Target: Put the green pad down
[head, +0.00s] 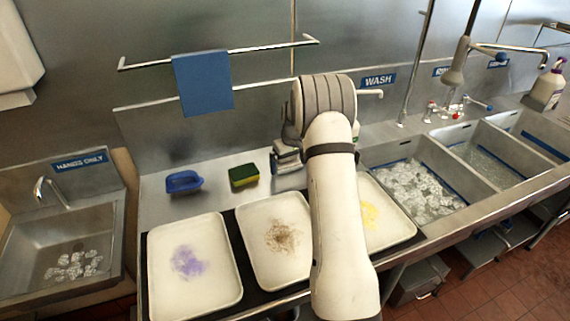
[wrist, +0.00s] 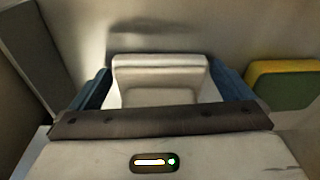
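The green pad (head: 243,176), with a yellow layer, rests on the steel counter behind the trays. It also shows at the right edge of the wrist view (wrist: 285,88), outside my fingers and apart from them. My gripper (head: 286,160) is low over the counter, just right of the pad. In the wrist view, my blue fingers (wrist: 160,82) stand on either side of a pale block (wrist: 160,70). Their tips are close to its sides; I cannot tell whether they press on it. My arm hides part of the counter.
A blue brush-like item (head: 184,181) lies left of the pad. Three trays with purple (head: 215,285), brown (head: 258,282) and yellow (head: 398,232) stains line the front. A blue cloth (head: 203,83) hangs on the rail. Sinks (head: 470,205) are at the right. Counter between brush and pad is bare.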

